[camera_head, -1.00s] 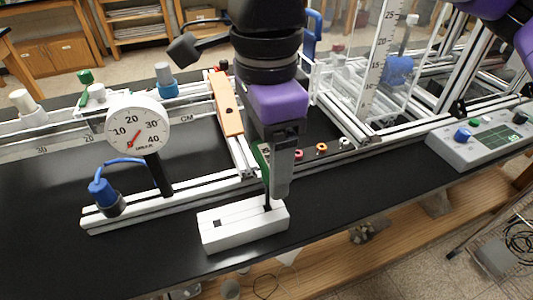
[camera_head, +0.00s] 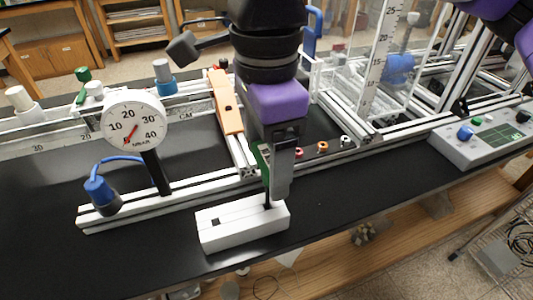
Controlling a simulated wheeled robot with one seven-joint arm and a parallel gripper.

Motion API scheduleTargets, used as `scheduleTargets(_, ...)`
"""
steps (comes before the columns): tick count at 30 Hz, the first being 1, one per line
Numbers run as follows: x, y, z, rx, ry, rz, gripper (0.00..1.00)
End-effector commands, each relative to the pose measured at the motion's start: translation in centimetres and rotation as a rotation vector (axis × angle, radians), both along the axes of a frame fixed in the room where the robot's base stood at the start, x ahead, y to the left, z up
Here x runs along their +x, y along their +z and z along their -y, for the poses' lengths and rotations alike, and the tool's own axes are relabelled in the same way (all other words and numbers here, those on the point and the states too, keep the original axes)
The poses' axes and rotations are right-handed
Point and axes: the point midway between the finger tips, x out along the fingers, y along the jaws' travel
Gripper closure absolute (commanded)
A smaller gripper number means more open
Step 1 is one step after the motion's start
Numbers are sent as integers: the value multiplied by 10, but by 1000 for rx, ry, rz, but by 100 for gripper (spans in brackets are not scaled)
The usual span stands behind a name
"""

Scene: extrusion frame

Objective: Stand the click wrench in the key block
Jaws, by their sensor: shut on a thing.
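The white key block (camera_head: 240,232) lies near the front edge of the black bench, with a dark square hole visible toward its left end. My gripper (camera_head: 279,188) is above the block's right end, pointing down, and is shut on the click wrench (camera_head: 267,198). Only a thin dark part of the wrench shows, upright beside the fingers and reaching down to the block's top at its right end. How deep it sits in the block cannot be told. The rest of the wrench is mostly hidden by my gripper. A green strip shows just left of the fingers.
A round dial gauge (camera_head: 133,125) on a post and a blue-capped fitting (camera_head: 101,195) stand on the aluminium rail to the left. An orange bar (camera_head: 226,101) lies behind. A grey control box (camera_head: 482,140) is at right. Bare bench lies right of the block.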

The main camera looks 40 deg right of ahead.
Motion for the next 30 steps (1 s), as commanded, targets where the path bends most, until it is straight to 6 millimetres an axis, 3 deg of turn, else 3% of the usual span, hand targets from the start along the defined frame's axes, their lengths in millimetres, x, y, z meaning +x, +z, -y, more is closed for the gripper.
scheduleTargets(30,0,-29,0,0,0,0,80)
